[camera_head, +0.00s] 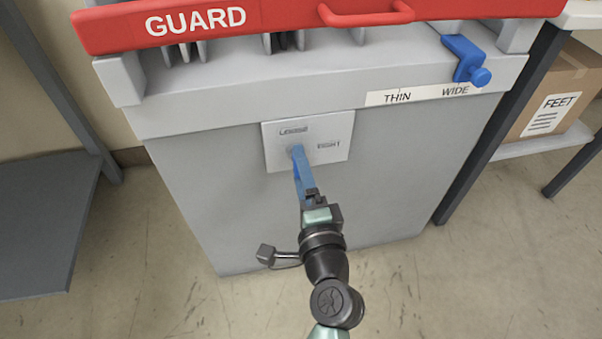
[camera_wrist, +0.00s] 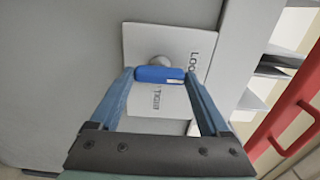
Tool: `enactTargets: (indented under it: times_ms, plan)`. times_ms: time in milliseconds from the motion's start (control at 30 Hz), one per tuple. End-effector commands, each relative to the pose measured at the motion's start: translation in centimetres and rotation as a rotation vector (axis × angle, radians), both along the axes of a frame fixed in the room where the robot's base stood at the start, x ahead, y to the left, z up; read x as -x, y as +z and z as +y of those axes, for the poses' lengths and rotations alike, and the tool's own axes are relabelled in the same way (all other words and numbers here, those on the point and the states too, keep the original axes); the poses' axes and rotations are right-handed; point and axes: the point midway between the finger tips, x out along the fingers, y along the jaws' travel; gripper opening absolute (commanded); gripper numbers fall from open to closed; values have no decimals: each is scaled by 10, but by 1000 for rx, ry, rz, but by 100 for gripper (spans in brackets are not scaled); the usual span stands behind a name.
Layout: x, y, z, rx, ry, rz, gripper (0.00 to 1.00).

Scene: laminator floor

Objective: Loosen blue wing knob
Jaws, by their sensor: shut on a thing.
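The blue wing knob (camera_wrist: 158,74) sits on a round grey hub in front of a light square plate (camera_head: 335,157) on the grey machine's front. The plate is lettered "LOOSE" at its top and "TIGHT" at its right. My gripper (camera_head: 298,152) reaches the plate from the front. In the wrist view, its two blue fingers (camera_wrist: 160,77) are shut on the knob's two ends, and the knob lies across between them. In the head view, the knob is hard to tell apart from the blue fingers.
A red guard bar (camera_head: 300,18) with a handle runs across the machine's top. A blue clamp (camera_head: 466,60) stands above the "THIN/WIDE" strip (camera_head: 418,94). A dark shelf (camera_head: 45,220) is at the left. A "FEET" carton (camera_head: 553,105) is on the right rack. Floor in front is clear.

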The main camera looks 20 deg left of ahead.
Motion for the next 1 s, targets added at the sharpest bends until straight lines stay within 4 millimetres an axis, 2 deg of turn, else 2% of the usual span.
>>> enactTargets:
  times_ms: [467,500,600,867,1000]
  plan:
    - [0,-1,0,18,0,-9,24]
    - [0,-1,0,18,0,-9,82]
    - [0,-1,0,17,0,-8,100]
    - [1,0,-1,14,0,-8,100]
    - [9,-1,-7,12,-2,-4,100]
